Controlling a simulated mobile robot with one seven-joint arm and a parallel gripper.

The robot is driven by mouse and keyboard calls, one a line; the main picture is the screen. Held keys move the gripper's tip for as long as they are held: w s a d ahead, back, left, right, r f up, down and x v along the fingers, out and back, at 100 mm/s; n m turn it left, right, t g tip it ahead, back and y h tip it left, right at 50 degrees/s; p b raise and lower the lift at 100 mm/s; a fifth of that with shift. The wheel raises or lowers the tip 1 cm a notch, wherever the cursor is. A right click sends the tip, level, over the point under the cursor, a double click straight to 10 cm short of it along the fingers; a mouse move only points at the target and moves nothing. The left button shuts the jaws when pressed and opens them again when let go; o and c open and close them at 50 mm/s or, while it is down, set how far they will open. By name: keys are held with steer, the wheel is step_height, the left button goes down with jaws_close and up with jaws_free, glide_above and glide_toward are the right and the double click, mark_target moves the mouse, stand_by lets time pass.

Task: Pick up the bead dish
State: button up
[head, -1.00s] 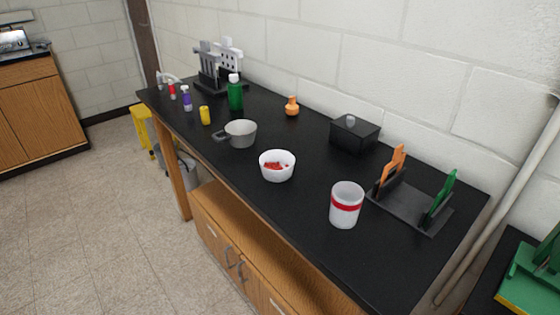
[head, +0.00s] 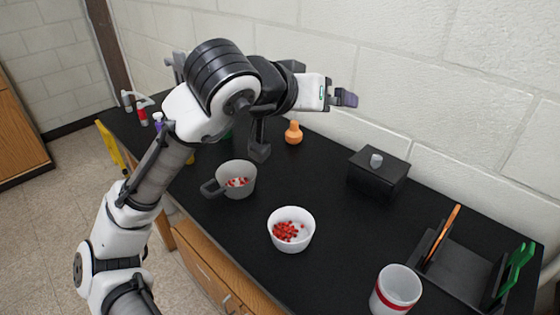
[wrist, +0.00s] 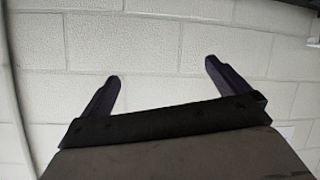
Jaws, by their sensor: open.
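The bead dish (head: 291,229) is a small white round bowl with red beads in it, standing upright on the black counter in the head view. My gripper (head: 346,98) is raised above the counter near the wall, up and to the right of the dish, well apart from it. In the wrist view my gripper (wrist: 158,82) has its two dark fingers spread apart with nothing between them, facing the pale block wall. The dish does not show in the wrist view.
A grey handled cup (head: 236,179) with red beads stands left of the dish. A white cup with a red band (head: 396,291) stands to its right. The counter (head: 335,205) right of the dish is clear.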

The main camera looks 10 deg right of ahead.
step_height(320, 180, down, 10)
steer(key=s+g+y, duration=0.3)
steer(key=g+y, duration=0.1)
steer(key=y, duration=0.2)
steer(key=n+g+y+p, duration=0.1)
steer(key=g+y, duration=0.1)
steer(key=y, duration=0.1)
glide_above(292, 234)
steer(key=f, duration=1)
steer(key=shift+s+f, duration=0.4)
steer(key=shift+w+f, duration=0.1)
steer(key=shift+f, duration=0.45)
steer(key=f, duration=0.1)
steer(key=f+p, duration=0.1)
steer(key=f, duration=0.2)
steer(key=shift+a, duration=0.25)
steer(key=shift+w+d+f, duration=0.1)
steer(key=shift+f, duration=0.5)
steer(key=c, duration=0.9)
